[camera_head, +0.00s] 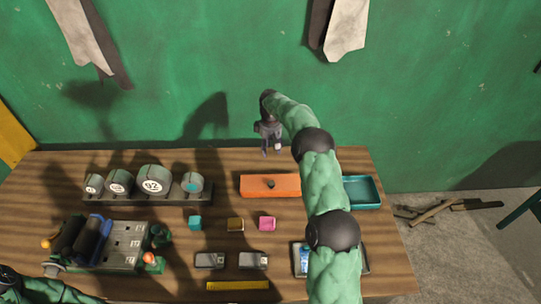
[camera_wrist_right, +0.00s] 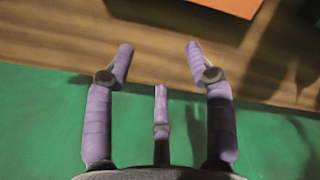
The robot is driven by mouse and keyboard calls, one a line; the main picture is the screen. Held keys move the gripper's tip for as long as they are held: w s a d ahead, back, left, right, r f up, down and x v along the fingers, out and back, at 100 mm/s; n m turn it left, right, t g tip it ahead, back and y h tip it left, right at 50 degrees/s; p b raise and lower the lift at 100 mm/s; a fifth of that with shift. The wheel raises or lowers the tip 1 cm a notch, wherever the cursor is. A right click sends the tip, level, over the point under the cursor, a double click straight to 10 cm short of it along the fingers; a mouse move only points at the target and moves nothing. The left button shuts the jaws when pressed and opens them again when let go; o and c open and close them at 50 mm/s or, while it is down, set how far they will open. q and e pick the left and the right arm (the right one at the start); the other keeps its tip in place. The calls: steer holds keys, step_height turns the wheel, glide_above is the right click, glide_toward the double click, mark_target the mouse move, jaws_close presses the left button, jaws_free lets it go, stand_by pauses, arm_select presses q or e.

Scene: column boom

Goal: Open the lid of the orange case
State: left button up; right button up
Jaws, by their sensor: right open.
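In the right wrist view a corner of the orange case (camera_wrist_right: 228,5) shows at the top edge. My right gripper (camera_head: 271,150) is behind the case, above the table's back edge and apart from the case. In the right wrist view its fingers (camera_wrist_right: 160,55) are spread and empty. My left arm shows only at the bottom left corner of the head view; its gripper cannot be made out.
A teal tray (camera_head: 366,191) stands right of the case, partly behind my right arm. Small teal, brown and pink cubes (camera_head: 267,223) lie in front. A rack of round weights (camera_head: 153,181) and a grey machine (camera_head: 122,246) stand left. The green wall (camera_head: 180,100) rises behind the table.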

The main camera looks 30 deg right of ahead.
step_height(320, 180, up, 7)
stand_by(0.3)
steer(key=shift+w, duration=0.1)
stand_by(0.4)
